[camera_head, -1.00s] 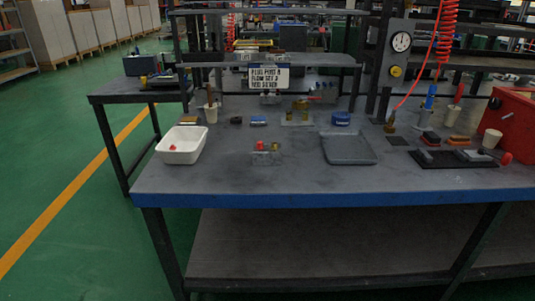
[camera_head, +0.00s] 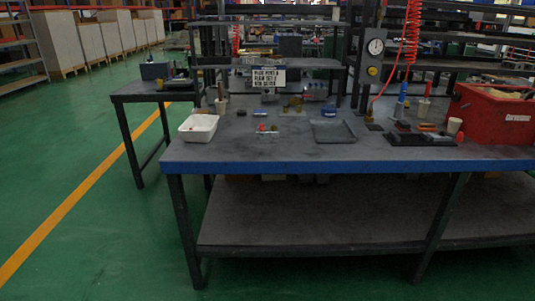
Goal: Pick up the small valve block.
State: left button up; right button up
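A small grey block with red and yellow fittings (camera_head: 267,134) sits near the middle of the workbench (camera_head: 250,152), between a white tray and a dark tray. Another block with brass-coloured parts (camera_head: 293,105) stands farther back. Both look small at this distance, and I cannot tell for sure which is the small valve block. Neither of my grippers is in the camera_head view.
The dark tray (camera_head: 333,132) lies right of the block. A red box (camera_head: 492,116) and a black mat (camera_head: 420,139) are at the right. A sign (camera_head: 267,77) stands behind. Green floor is clear at front left.

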aim_at(266, 135)
jog(key=u, duration=1.65)
jog(key=i, duration=1.15)
jog(key=z, duration=0.3)
jog(key=i, duration=0.95)
jog(key=z, duration=0.85)
